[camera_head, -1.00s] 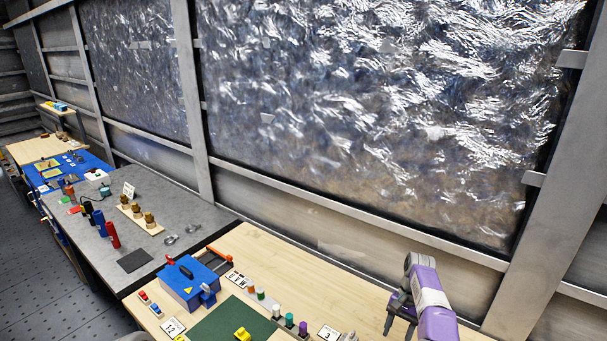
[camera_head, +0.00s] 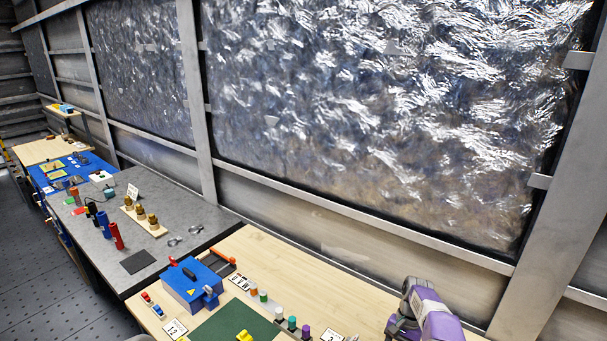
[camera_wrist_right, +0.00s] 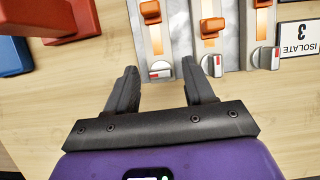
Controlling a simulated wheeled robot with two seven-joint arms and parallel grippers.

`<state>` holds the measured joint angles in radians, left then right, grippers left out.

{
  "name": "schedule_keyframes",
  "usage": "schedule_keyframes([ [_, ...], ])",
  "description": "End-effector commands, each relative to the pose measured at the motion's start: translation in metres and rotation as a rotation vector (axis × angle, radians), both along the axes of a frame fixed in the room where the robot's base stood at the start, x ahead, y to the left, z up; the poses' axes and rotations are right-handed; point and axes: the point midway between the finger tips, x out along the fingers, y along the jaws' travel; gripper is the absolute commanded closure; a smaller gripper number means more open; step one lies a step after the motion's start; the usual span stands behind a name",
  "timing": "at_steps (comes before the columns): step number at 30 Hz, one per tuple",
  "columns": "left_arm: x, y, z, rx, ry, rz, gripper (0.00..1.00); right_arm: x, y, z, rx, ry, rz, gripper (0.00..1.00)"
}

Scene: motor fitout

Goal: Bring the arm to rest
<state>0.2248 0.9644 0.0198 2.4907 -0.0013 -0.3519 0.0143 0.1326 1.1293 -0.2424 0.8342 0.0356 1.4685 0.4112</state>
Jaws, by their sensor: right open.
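My right gripper (camera_head: 399,326) is at the lower right of the head view, on its purple and white wrist, over the light wooden bench (camera_head: 345,291). The fingers point towards a row of grey switch units with orange handles (camera_wrist_right: 208,22) and white knobs (camera_wrist_right: 218,65). I cannot tell the gap between the fingers and the units. My left gripper is not in view.
A blue box (camera_head: 191,284) and a green mat (camera_head: 228,326) are on the wooden bench. A grey table (camera_head: 185,216) with cylinders continues to the left. An "ISOLATE 3" label (camera_wrist_right: 299,39) is beside the switches. A metal-framed wall runs behind.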

Motion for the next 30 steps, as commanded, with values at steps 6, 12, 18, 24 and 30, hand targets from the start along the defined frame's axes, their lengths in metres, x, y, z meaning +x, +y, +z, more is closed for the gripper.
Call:
schedule_keyframes([
  [6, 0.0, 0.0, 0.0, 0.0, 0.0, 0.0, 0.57, 0.002, -0.002, 0.006, 0.0, -0.001, 0.001, 0.47],
  [12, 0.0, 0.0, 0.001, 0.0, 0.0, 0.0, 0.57, 0.01, -0.007, 0.027, -0.001, -0.004, 0.001, 0.47],
  [18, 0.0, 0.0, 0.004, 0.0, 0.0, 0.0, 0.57, 0.017, -0.012, 0.048, -0.001, -0.001, 0.002, 0.47],
  [24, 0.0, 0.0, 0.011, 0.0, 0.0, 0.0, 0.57, 0.021, -0.015, 0.06, -0.001, -0.001, 0.002, 0.47],
  [30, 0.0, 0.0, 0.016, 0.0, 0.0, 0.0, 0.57, 0.024, -0.017, 0.07, 0.0, -0.001, 0.002, 0.47],
])
